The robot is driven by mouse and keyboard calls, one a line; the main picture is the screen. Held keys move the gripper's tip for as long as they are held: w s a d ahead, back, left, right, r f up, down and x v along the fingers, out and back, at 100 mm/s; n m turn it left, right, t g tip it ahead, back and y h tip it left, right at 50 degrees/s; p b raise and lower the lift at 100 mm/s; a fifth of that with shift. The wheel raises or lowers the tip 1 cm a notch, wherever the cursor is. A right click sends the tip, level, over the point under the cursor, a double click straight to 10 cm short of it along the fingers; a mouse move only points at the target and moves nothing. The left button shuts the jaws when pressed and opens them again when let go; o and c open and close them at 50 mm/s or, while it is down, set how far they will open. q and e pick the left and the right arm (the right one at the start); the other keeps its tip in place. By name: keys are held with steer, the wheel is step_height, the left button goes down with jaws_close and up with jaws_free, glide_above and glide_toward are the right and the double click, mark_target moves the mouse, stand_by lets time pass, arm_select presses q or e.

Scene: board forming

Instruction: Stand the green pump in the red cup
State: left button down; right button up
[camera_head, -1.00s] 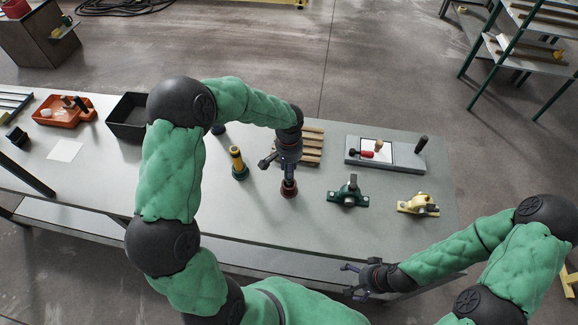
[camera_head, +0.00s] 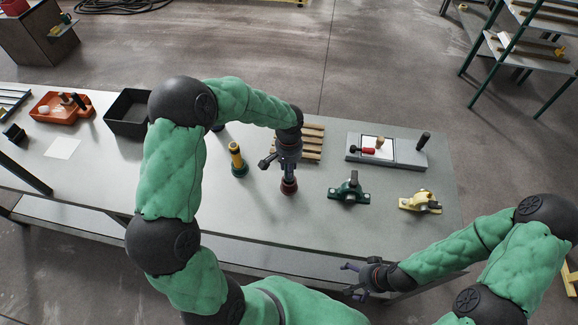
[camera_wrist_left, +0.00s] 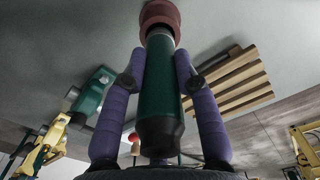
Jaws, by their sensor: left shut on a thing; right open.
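My left gripper (camera_head: 287,168) is shut on the green pump (camera_wrist_left: 160,95), a dark green cylinder with a black end, between purple fingers in the left wrist view. The red cup (camera_head: 289,187) stands on the table directly below this gripper. In the left wrist view the cup (camera_wrist_left: 160,14) is at the top, and the pump's far end meets its mouth. The pump looks in line with the cup. How deep its end sits inside is hidden. My right gripper (camera_head: 358,281) is open and empty at the table's front edge.
A yellow pump (camera_head: 235,152) stands in a green cup (camera_head: 240,171) left of the gripper. Wooden slats (camera_head: 313,143) lie behind. A green clamp (camera_head: 348,189), a yellow clamp (camera_head: 420,203) and a grey board (camera_head: 403,153) are to the right. The front middle is clear.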

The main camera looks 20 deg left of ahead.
arm_select(q)
steer(key=shift+f+b, duration=0.75)
steer(key=shift+f, duration=0.25)
steer(key=c, duration=0.9)
jaws_free()
steer(key=shift+o, duration=0.2)
step_height(320, 180, up, 12)
steer(key=shift+r, duration=0.1)
